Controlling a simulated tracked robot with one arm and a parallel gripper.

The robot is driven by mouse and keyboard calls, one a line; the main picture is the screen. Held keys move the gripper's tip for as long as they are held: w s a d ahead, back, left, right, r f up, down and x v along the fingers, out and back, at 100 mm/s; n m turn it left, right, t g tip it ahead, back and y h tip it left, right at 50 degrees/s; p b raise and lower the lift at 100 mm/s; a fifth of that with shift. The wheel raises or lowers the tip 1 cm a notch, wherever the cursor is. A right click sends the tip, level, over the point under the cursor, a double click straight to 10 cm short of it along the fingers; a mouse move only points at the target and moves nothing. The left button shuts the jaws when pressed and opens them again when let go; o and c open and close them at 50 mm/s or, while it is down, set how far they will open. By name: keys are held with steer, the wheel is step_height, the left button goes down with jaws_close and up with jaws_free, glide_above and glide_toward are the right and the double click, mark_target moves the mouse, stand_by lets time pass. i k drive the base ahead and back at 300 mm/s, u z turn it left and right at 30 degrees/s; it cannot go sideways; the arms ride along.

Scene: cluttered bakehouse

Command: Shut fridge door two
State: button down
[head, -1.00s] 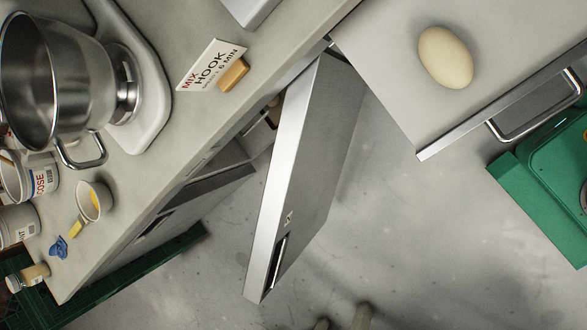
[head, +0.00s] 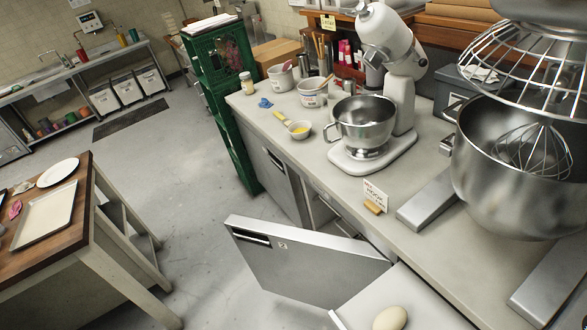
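Fridge door two (head: 318,272) is a flat steel door with a dark recessed handle and a small mark that looks like a 2. It stands open, swung well out from the counter front over the floor. The fridge opening (head: 322,212) behind it shows partly, under the counter edge. Beside it, a closed steel front (head: 270,178) is flush with the counter. My gripper is not in view.
A pale flat surface with an egg-shaped lump (head: 391,318) juts out close to the door, at bottom right. Mixers and a sign card (head: 375,192) stand on the counter (head: 340,190). Green crates (head: 222,110) stand at its far end. Floor (head: 190,240) is clear between door and wooden table (head: 85,235).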

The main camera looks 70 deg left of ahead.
mark_target(314, 269)
steer(key=z, duration=0.4)
steer(key=k, duration=1.35)
steer(key=u, duration=1.15)
steer(key=i, duration=1)
steer(key=z, duration=0.05)
